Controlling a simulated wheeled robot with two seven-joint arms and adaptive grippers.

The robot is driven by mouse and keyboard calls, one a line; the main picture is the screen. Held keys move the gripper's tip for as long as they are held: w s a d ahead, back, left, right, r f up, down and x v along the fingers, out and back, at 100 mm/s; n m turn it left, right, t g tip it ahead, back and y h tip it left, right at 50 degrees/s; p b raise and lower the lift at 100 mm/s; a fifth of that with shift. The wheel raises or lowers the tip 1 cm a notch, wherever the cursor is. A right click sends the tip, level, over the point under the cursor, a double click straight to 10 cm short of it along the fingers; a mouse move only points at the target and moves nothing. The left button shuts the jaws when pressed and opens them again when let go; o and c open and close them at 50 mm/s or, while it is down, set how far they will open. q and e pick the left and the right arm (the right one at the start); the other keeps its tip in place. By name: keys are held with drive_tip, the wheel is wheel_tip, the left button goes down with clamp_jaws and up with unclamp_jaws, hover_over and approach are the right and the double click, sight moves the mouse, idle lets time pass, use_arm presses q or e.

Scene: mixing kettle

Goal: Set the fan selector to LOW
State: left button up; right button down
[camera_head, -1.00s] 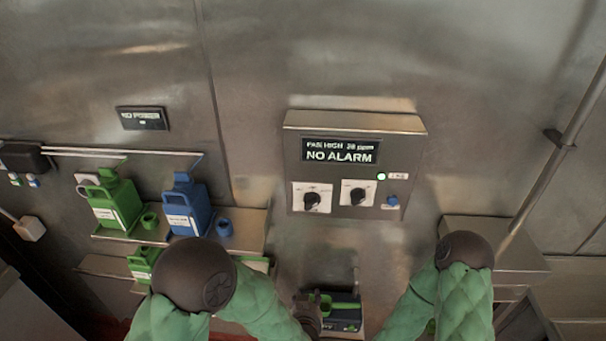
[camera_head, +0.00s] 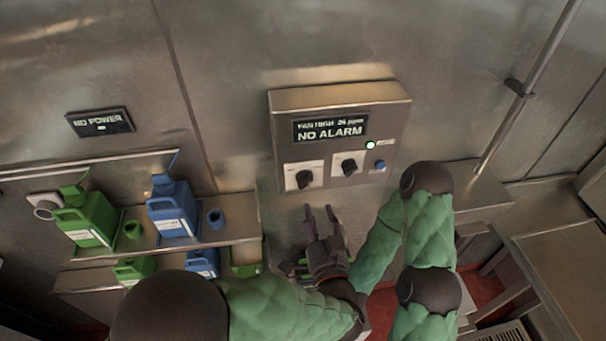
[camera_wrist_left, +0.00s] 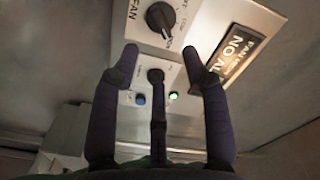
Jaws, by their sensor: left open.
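The fan selector (camera_head: 304,179) is a black rotary knob on a white plate, at the lower left of the grey control box (camera_head: 393,119). The display (camera_head: 331,128) above it reads FAN HIGH, 26 ppm, NO ALARM. In the left wrist view, the fan selector (camera_wrist_left: 160,18) sits at the top beside the word FAN. My left gripper (camera_head: 319,208) is open and empty, fingers pointing up, just below the box and apart from the knob. In the wrist view its fingers (camera_wrist_left: 160,52) are spread below the fan selector. My right gripper does not show.
A second black knob (camera_head: 349,166), a blue button (camera_head: 380,164) and a lit green lamp (camera_head: 370,145) are beside the selector. Green (camera_head: 88,216) and blue (camera_head: 173,208) jugs stand on a shelf at left. My right arm bends close to the left gripper's right side.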

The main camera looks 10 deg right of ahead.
sight(308, 183)
use_arm(q)
drive_tip(key=w+b, duration=0.2)
drive_tip(key=w, duration=0.6)
drive_tip(key=shift+w, duration=0.3)
drive_tip(key=shift+w, duration=0.2)
clamp_jaws()
drive_tip(key=n+b, duration=0.7)
drive_tip(key=n, duration=0.1)
drive_tip(key=shift+a+b, duration=0.15)
drive_tip(key=shift+b, duration=0.2)
drive_tip(key=shift+c, duration=1.8)
unclamp_jaws()
drive_tip(key=shift+r+n, duration=0.1)
drive_tip(key=shift+n, duration=0.3)
drive_tip(key=o, duration=0.4)
drive_tip(key=shift+r, duration=0.15)
